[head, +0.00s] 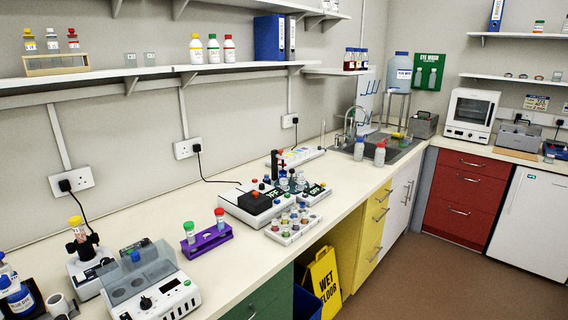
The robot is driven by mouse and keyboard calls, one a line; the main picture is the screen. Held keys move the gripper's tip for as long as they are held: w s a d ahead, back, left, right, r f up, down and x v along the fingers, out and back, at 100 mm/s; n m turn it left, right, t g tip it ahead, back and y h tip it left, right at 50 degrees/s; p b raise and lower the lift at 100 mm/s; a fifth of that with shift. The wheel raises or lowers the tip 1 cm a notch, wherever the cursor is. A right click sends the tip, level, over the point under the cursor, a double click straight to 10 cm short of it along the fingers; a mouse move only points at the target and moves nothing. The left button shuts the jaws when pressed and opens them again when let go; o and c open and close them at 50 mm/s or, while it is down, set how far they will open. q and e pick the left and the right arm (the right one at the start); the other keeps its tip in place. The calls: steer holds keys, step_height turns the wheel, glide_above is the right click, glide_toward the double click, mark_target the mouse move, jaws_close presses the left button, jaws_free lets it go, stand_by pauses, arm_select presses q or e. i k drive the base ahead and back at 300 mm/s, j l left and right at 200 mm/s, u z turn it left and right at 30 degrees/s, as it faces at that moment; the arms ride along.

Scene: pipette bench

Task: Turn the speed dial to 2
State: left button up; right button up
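A white benchtop device (180,298) with a grey see-through lid stands at the front left of the bench. A small black knob (146,302) sits on its front panel. A smaller white mixer-like device (88,283) stands to its left, holding a yellow-capped tube (77,229) upright. A grey-white device (232,202) with a black block on top stands further along the bench. I cannot tell from here which device carries the speed dial, and its numbers are too small to read. Neither of my grippers shows in the view.
A purple rack (208,241) with two tubes stands right of the lidded device. A white rack (293,228) of several coloured caps sits near the bench edge. Blue-labelled bottles (18,295) stand at far left. The bench front between the purple and white racks is clear.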

mark_target(105, 260)
steer(key=u, duration=1.4)
steer(key=i+j+z, duration=0.1)
steer(key=j+z, duration=0.15)
steer(key=z, duration=0.2)
steer(key=i+j+z, duration=0.1)
steer(key=j+z, duration=0.5)
steer(key=z, duration=0.25)
steer(key=i, duration=0.05)
